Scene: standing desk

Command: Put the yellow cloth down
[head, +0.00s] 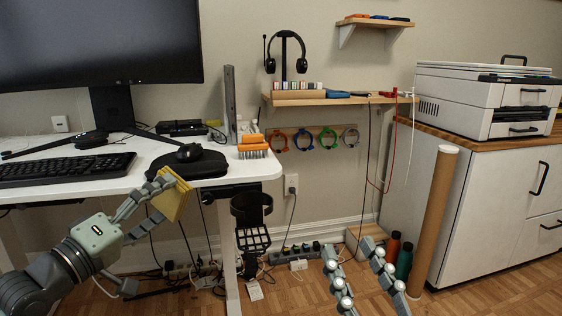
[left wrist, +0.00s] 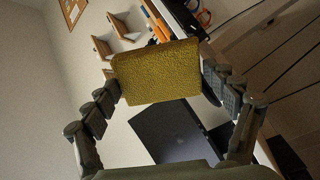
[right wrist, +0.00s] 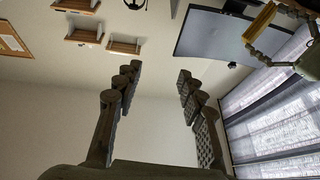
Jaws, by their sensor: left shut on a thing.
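The yellow cloth (head: 173,194) looks like a flat, slightly tilted square pad in the head view. In the left wrist view the cloth (left wrist: 157,72) spans between the two fingers and touches both. It also shows at the top right of the right wrist view (right wrist: 260,22). My right gripper (head: 352,252) is open and empty, low over the floor right of the desk; its fingers stand wide apart in the right wrist view (right wrist: 158,85).
A cardboard tube (head: 434,220) leans by the cabinet.

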